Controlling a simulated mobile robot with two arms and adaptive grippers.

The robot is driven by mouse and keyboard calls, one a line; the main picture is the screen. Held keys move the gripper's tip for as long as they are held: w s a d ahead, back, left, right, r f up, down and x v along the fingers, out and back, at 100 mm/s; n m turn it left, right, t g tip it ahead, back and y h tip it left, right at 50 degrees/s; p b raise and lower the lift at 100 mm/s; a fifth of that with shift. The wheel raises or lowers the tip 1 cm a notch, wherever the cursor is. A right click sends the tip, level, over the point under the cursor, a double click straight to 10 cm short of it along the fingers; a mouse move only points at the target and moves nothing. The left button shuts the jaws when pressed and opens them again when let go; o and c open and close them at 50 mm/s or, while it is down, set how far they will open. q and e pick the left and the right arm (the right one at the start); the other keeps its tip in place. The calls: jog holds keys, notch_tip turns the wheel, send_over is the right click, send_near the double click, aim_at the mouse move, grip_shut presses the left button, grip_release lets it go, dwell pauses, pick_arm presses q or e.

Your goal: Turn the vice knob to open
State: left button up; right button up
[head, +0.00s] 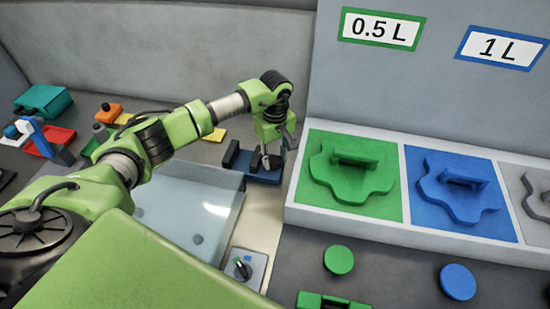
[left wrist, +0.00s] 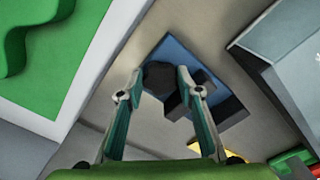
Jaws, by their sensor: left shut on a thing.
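The vice has a blue base (head: 262,178) and dark jaw blocks (head: 231,154). It stands on the bench beyond the pale tray, left of the green panel. In the left wrist view the blue base (left wrist: 180,49) and a dark block (left wrist: 201,92) show past my fingers. My left gripper (head: 267,160) reaches down over the vice. Its two fingers (left wrist: 158,82) are on either side of the dark round vice knob (left wrist: 158,75) and are shut on it. The fingers partly hide the knob in the head view. My right gripper is not in view.
A pale see-through tray (head: 190,215) lies left of the vice. A white-rimmed holder with green (head: 385,205) and blue (head: 423,210) panels stands close on the right. A small box with a dial (head: 243,267) is in front. Coloured bins (head: 62,135) stand at the left.

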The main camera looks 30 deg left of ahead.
pick_arm(q)
jog(key=n+b, duration=0.2)
jog(key=n, duration=0.1)
jog(key=shift+w+f+b, duration=0.1)
jog(key=shift+f+b, duration=0.1)
jog(key=shift+b, duration=0.1)
jog(key=n+b, duration=0.3)
jog(key=n, duration=0.1)
jog(key=shift+n, duration=0.3)
jog(key=n+b, duration=0.2)
jog(key=n, duration=0.2)
jog(key=shift+w+r, duration=0.1)
jog(key=shift+r+n+b, duration=0.1)
jog(key=shift+n+b, duration=0.35)
jog(key=shift+n, duration=1.55)
jog(key=shift+w, duration=0.1)
jog(key=o, duration=0.8)
jog(key=shift+o, duration=0.2)
jog(key=shift+r, duration=0.15)
